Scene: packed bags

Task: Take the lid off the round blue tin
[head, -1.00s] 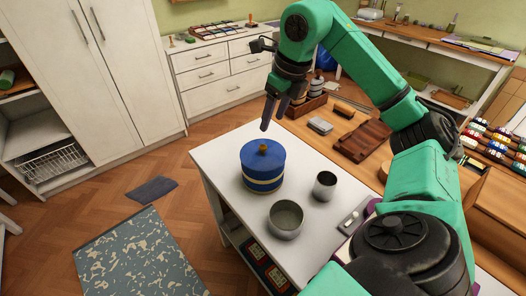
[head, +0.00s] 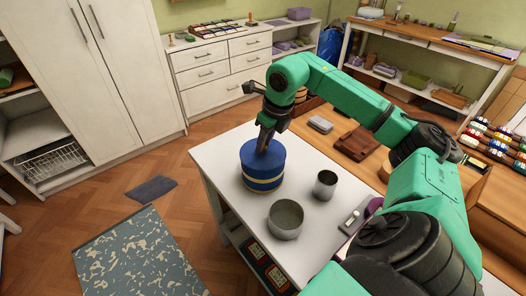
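The round blue tin (head: 262,178) stands upright on the white table (head: 233,217), with a pale band around its side. Its blue lid (head: 254,153) is on top. My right gripper (head: 263,149) points down at the middle of the lid, where its fingers cover the lid's small knob. I cannot tell whether the fingers are closed on the knob. My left gripper is not in view.
A wide metal bowl (head: 286,221) and a smaller metal cup (head: 325,186) stand in front and to the right of the tin. A wooden bench with a brown wooden tray (head: 358,143) adjoins on the right. The table's left edge is clear.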

